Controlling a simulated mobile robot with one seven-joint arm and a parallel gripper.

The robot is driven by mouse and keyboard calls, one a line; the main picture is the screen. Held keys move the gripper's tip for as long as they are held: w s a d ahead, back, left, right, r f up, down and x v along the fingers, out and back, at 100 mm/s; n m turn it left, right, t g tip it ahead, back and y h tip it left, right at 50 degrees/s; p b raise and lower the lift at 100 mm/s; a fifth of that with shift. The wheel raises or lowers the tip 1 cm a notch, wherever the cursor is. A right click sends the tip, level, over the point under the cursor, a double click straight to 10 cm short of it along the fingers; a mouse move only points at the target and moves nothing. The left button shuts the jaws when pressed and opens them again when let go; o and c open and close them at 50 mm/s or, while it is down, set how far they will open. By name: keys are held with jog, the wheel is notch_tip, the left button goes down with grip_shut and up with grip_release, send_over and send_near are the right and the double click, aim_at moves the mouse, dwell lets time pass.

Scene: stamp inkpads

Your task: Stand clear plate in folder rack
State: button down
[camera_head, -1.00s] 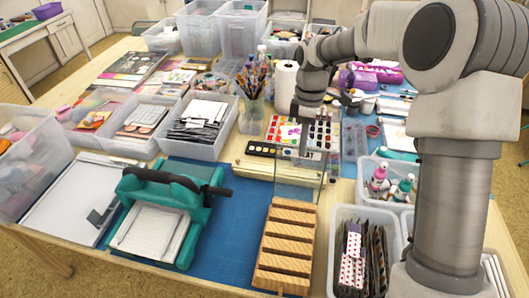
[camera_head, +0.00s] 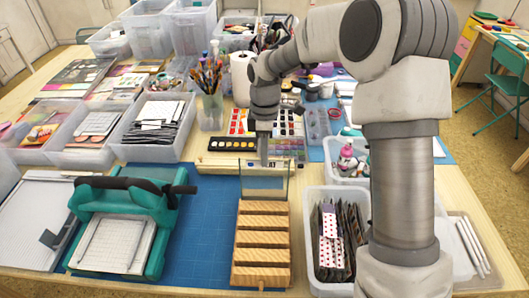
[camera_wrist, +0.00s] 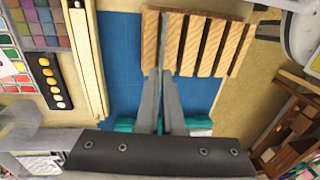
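The clear plate (camera_head: 278,182) is a see-through pane with greenish edges, held upright at the far end of the wooden folder rack (camera_head: 262,240). My gripper (camera_head: 264,163) is shut on the plate's upper edge from above. In the wrist view the fingers (camera_wrist: 162,76) come close together, and the plate shows almost edge-on by the rack's (camera_wrist: 203,50) left end. The rack has several parallel slots, all empty apart from the end by the plate. I cannot tell whether the plate's lower edge is inside a slot or just above it.
A teal press (camera_head: 125,228) stands left of the rack on the blue mat (camera_head: 208,225). A clear bin of patterned sheets (camera_head: 312,202) stands close on the right. A wooden strip and paint sets (camera_head: 232,145) lie behind the plate.

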jog(key=c, duration=1)
grip_release()
jog(key=shift+r, duration=0.1)
jog(key=r+p, duration=0.2)
jog(key=r, duration=0.1)
jog(key=r+p, duration=0.1)
jog(key=p, duration=0.1)
jog(key=shift+w+r, duration=0.3)
jog(key=shift+r, duration=0.05)
